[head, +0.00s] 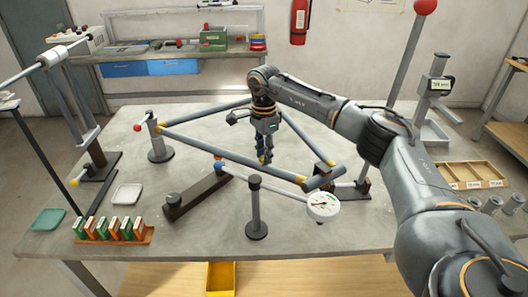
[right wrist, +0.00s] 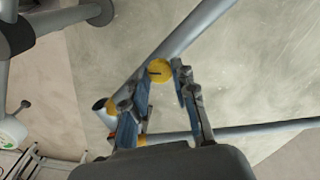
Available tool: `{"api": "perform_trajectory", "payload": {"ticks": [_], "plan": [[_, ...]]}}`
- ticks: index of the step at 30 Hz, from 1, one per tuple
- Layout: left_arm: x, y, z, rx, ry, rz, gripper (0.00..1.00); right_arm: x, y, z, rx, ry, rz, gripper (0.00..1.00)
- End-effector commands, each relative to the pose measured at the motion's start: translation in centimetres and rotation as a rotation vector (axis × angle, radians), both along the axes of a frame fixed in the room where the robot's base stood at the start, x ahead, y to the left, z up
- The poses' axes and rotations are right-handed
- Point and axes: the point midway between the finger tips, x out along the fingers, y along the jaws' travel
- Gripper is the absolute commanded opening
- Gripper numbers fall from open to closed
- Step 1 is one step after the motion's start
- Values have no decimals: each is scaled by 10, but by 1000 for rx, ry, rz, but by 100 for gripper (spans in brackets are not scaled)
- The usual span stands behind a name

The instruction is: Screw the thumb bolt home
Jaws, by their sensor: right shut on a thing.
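My right gripper (head: 264,157) reaches down over the middle of the bench, inside the triangle of the grey tube frame (head: 230,158). In the right wrist view its fingers (right wrist: 162,75) are shut on the yellow thumb bolt (right wrist: 159,70), a round head with a dark slot. The bolt head lies against a grey tube (right wrist: 192,38) in that view; how deep it sits cannot be told. In the head view the fingers mostly hide the bolt. My left gripper is not in view.
A rack of orange and green blocks (head: 113,231), a teal tray (head: 48,219) and a white tray (head: 127,194) lie at left. A wooden compartment tray (head: 468,175) is at right.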

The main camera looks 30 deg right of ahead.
Motion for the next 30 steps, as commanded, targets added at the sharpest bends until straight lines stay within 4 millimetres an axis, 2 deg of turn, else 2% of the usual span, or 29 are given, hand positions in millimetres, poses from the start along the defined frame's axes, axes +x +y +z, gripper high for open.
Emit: {"api": "perform_trajectory", "payload": {"ticks": [8,30], "plan": [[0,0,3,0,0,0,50,0,0,0,1,2,-169,0],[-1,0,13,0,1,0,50,0,0,0,5,4,-867,0]]}}
